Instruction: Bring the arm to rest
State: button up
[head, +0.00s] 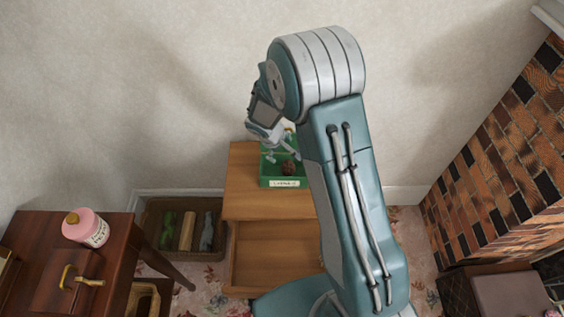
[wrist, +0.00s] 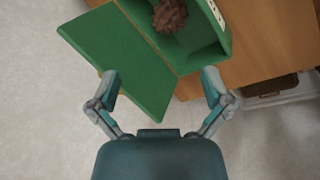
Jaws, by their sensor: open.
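My arm rises at the right of the head view and bends over at the top. My gripper (head: 283,152) hangs at its end, just above a green box (head: 284,182) on a wooden cabinet (head: 252,204). In the wrist view my gripper (wrist: 160,82) is open, with nothing held between its spread fingers. The green box (wrist: 212,55) lies beyond them with a flat green panel (wrist: 112,58), seemingly its open lid, at its left. A brown, rough, cone-like thing (wrist: 170,15) sits inside the box. I cannot tell whether the fingers touch the box.
The cabinet's lower part (head: 270,255) stands open and looks empty. A dark wooden table (head: 110,250) at left holds a pink jar (head: 86,228) and a brass-coloured tool (head: 72,278). A basket (head: 182,228) with several items stands between. A brick fireplace (head: 505,165) is at right.

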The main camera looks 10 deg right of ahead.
jog(key=shift+s+a+r, duration=0.1)
jog(key=shift+a+r, duration=0.05)
jog(key=shift+r, duration=0.3)
jog(key=shift+r, duration=0.1)
jog(key=s+d+r+m, duration=0.1)
jog(key=s+r, duration=0.2)
jog(key=r, duration=0.3)
jog(key=s+d+r+m+t, duration=0.1)
jog(key=s+d+r+m, duration=0.15)
jog(key=r, duration=0.45)
jog(key=s+r+m, duration=0.1)
jog(key=s+r, duration=0.2)
jog(key=r, duration=0.3)
jog(key=s+r+m+t+y, duration=0.1)
jog(key=s+r, duration=0.3)
jog(key=s, duration=0.5)
jog(key=s+r+m+t+y, duration=0.1)
jog(key=s+r, duration=0.4)
jog(key=s, duration=0.5)
jog(key=shift+r+m+y, duration=0.3)
jog(key=shift+m+y, duration=0.25)
jog(key=shift+y, duration=0.15)
